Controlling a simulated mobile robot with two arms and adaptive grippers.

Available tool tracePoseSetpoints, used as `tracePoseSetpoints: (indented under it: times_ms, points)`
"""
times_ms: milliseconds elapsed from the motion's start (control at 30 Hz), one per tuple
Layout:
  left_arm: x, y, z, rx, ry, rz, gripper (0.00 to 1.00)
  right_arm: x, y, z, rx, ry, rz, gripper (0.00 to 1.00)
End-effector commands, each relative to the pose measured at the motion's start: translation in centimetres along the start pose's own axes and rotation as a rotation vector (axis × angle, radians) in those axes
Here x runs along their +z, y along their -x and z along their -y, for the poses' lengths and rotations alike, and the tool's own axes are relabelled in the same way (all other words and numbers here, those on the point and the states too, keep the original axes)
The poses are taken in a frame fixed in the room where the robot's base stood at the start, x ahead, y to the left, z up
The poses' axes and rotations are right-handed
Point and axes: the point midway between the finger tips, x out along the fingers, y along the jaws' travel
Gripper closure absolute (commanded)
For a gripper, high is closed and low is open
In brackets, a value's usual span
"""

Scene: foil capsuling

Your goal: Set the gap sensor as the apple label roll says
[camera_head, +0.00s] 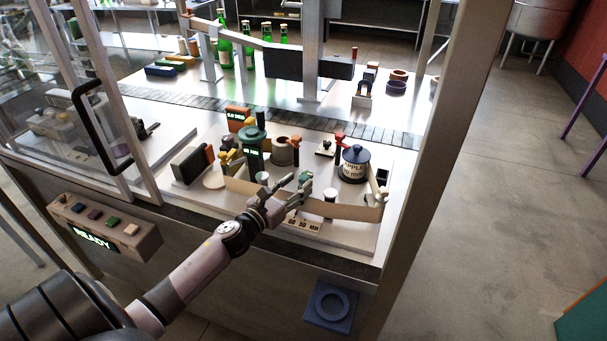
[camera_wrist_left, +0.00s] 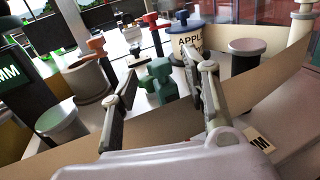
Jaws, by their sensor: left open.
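The apple label roll (camera_head: 354,166), a cream drum with a dark blue top, stands at the right of the machine's deck. Its lettering starts "APPLE" with a mm figure below that I cannot read surely; it also shows in the wrist view (camera_wrist_left: 190,42). My left gripper (camera_head: 298,188) is open over the deck, left of the roll. In the wrist view, a green knob (camera_wrist_left: 159,82) shows between and beyond the open fingers (camera_wrist_left: 164,70). I cannot tell whether they touch it. A scale plate (camera_head: 303,224) with mm marks lies in front. My right gripper is out of view.
A tan label web (camera_head: 358,213) runs along the deck's front. A dark green housing (camera_head: 252,150) with a lit readout and an orange display box (camera_head: 238,114) stand left. The glass door (camera_head: 105,95) and a right-hand post (camera_head: 425,130) flank the opening.

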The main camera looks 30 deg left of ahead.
Motion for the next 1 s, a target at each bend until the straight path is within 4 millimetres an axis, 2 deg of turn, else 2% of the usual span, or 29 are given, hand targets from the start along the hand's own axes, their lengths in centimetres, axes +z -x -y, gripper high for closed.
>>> tracePoseSetpoints:
  times_ms: [100, 233, 633, 1000]
  points:
    - [0.3, -1.8, -0.1, 0.002, 0.001, 0.002, 0.57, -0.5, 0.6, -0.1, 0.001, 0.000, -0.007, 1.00]
    - [0.1, -3.0, 0.0, 0.000, 0.000, 0.001, 0.57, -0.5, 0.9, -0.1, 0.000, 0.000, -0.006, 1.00]
    - [0.0, -3.5, 0.0, -0.001, 0.000, 0.000, 0.58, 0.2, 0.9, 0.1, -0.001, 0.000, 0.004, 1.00]
    - [0.0, -3.5, 0.0, 0.000, -0.001, 0.000, 0.83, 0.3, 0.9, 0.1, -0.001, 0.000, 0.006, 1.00]
